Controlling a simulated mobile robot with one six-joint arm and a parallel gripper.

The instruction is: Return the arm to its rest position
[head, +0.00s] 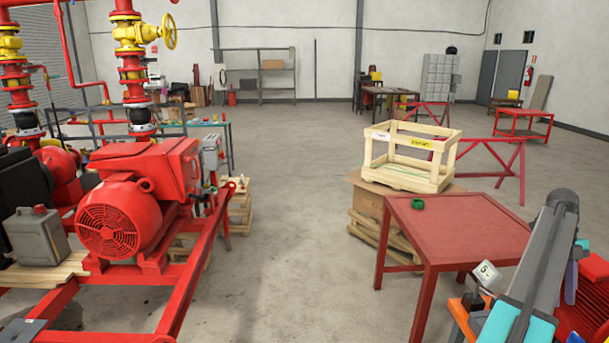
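My arm (540,265) shows at the lower right as grey links with cyan parts, folded close to the camera. It stands in front of the right edge of the red table. No gripper fingers can be made out, so whether my gripper is open or shut, or holds anything, is hidden.
A red table (465,228) with a small green ring (417,204) stands beside my arm. A wooden crate (412,172) sits behind it on a box and pallets. The red pump skid with its motor (130,205) fills the left. The middle floor (290,220) is clear.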

